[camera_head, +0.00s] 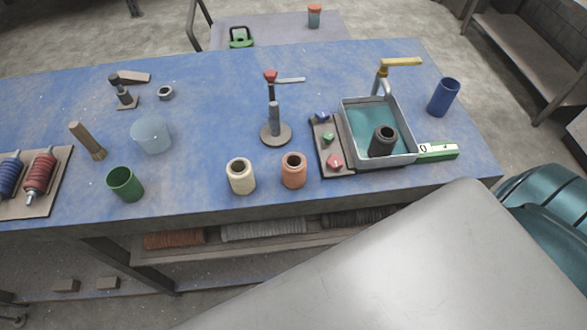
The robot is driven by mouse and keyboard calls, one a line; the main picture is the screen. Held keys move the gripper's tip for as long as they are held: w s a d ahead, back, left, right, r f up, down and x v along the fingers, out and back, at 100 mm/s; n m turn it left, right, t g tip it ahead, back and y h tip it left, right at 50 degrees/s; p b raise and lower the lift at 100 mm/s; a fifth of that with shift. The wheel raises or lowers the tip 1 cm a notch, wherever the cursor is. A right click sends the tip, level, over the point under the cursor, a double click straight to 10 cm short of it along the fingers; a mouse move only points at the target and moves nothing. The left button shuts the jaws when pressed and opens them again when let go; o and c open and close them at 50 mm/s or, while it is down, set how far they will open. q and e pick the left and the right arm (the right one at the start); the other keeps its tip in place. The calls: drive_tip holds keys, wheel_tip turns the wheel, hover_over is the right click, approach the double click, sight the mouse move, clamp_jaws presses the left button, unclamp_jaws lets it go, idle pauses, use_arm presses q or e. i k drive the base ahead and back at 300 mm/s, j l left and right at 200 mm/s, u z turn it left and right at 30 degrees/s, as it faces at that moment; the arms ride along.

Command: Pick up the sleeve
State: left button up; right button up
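Several short tube-like pieces stand on the blue workbench (210,120), and I cannot tell for sure which is the sleeve. A cream hollow tube (241,180) and an orange-brown hollow tube (293,174) stand upright side by side near the front edge, slightly apart. A dark tube (381,143) stands in the grey-rimmed basin (404,117) of teal liquid and leans a little. A green cup-like cylinder (125,184) is at the front left, and a blue one (443,97) is at the far right. Neither of my grippers is in view.
A translucent tub (151,134), a brush (89,141) and a board of coiled spools (38,203) are at left. A post on a round base (275,131) stands mid-bench. A small board (322,150) with coloured knobs adjoins the basin.

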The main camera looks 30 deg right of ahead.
sight(384, 138)
drive_tip(key=z, duration=1.55)
drive_tip(key=l+u, duration=0.1)
drive_tip(key=l, duration=0.55)
